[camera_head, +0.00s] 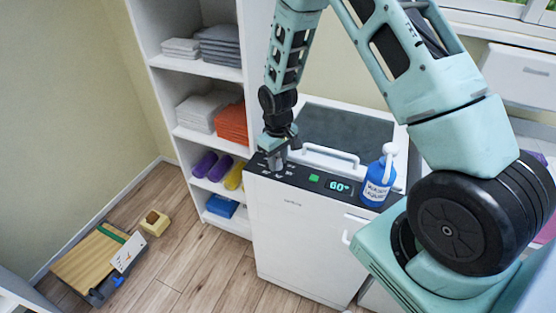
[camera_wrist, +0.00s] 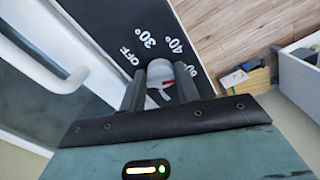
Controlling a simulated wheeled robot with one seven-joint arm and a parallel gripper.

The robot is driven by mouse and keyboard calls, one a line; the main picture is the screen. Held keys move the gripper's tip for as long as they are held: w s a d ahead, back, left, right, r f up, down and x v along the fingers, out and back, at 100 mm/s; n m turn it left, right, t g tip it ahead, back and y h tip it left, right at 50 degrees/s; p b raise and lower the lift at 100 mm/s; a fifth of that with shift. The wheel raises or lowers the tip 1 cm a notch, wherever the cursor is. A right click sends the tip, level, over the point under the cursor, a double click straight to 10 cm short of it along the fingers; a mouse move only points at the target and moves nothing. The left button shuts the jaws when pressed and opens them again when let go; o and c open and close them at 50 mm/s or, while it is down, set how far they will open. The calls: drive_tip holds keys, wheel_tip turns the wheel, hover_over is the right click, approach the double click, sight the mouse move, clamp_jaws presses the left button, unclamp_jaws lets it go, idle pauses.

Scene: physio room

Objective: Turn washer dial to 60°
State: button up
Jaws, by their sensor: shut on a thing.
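The white washer (camera_head: 300,232) stands in the middle of the head view, with a dark control strip along its top front edge. In the wrist view, the pale round dial (camera_wrist: 160,71) with a red mark sits between my two dark fingers. White labels OFF, 30° and 40° lie around it, and another label is partly hidden by the right finger. My gripper (camera_head: 277,166) points down at the left end of the strip and is shut on the dial. It hides the dial in the head view.
A blue bottle (camera_head: 376,180) with a white pump stands on the right of the washer top. A white handle (camera_head: 331,154) and green button (camera_head: 314,178) are near the gripper. A shelf of towels and rolls (camera_head: 207,68) stands close left. A wooden board (camera_head: 92,262) lies on the floor.

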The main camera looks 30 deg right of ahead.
sight(278, 161)
drive_tip(key=shift+m, duration=0.4)
drive_tip(key=o, duration=1)
drive_tip(key=shift+c, duration=0.2)
wheel_tip(278, 161, up, 18)
drive_tip(key=b, duration=0.2)
drive_tip(key=shift+f, duration=0.25)
